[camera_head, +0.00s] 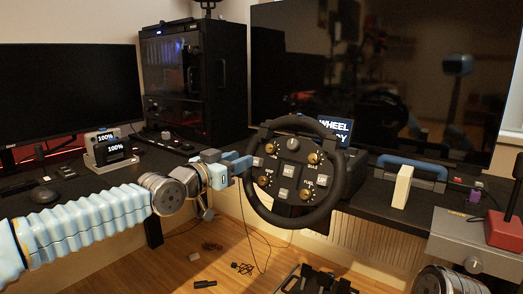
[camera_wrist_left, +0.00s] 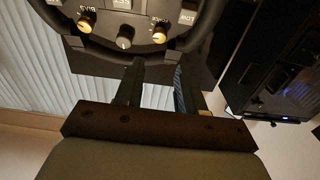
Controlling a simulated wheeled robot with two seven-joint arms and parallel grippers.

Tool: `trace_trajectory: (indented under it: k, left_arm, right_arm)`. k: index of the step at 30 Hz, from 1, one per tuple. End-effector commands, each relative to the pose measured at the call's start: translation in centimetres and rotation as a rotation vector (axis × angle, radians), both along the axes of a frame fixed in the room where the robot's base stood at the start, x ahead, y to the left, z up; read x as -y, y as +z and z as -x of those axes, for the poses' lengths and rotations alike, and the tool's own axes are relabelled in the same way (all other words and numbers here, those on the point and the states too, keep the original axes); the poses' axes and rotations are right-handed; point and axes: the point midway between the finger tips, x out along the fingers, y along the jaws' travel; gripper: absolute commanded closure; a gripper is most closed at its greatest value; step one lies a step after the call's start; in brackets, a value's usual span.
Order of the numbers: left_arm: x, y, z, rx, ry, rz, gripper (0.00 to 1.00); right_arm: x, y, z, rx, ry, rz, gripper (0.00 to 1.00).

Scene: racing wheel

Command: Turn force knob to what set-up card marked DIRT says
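The black steering wheel (camera_head: 338,190) stands upright at the desk edge, with labelled knobs on its hub. The force knob is the upper left gold one (camera_head: 270,148); in the left wrist view it shows upside down (camera_wrist_left: 160,37), with its label partly readable.
A black PC tower (camera_head: 195,85) and a monitor (camera_head: 65,95) stand at left; a large dark screen (camera_head: 400,70) is behind the wheel. A cream block (camera_head: 402,187), a grey box (camera_head: 470,240) and a red block (camera_head: 505,230) are at right. Cables lie on the floor.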

Motion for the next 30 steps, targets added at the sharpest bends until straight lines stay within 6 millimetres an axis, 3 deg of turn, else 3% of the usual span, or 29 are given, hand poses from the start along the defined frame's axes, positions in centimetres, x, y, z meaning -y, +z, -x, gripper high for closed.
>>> trace_trajectory:
  k: [15, 29, 30]
  left_arm:
    - [5.6, 0.1, -7.4, -0.004, -0.002, 0.003, 0.61]
    - [6.4, -0.1, -8.6, -0.002, -0.001, 0.001, 0.61]
    - [6.4, -0.1, -8.6, -0.002, -0.001, 0.001, 0.67]
  right_arm:
    - [-0.5, 1.7, 0.2, -0.004, 0.009, -0.009, 0.00]
    - [-0.7, 1.9, 0.3, -0.005, 0.012, -0.010, 0.00]
    - [-0.7, 1.9, 0.3, -0.005, 0.012, -0.010, 0.00]
